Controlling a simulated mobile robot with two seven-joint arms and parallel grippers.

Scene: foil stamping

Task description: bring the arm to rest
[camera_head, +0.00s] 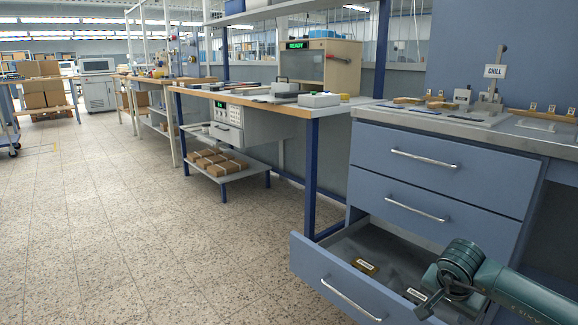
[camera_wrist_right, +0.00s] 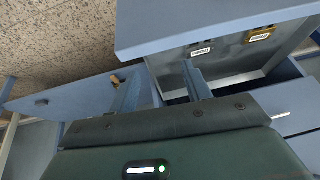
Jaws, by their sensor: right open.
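My right arm comes in from the lower right of the head view, and its gripper (camera_head: 430,298) is over the front right part of the open bottom drawer (camera_head: 312,272). In the wrist view the two fingers of the right gripper (camera_wrist_right: 163,90) stand apart with nothing between them. A brass labelled block (camera_head: 365,266) lies on the drawer floor, left of the gripper. A darker piece with a white label (camera_head: 415,296) lies close beside the gripper in the picture. Both labelled pieces also show in the wrist view. My left gripper is not in view.
The blue cabinet (camera_head: 430,180) has two shut drawers above the open one. A bench (camera_head: 270,100) with a "READY" machine (camera_head: 325,65) stands further left. The speckled floor (camera_head: 150,230) at left is clear.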

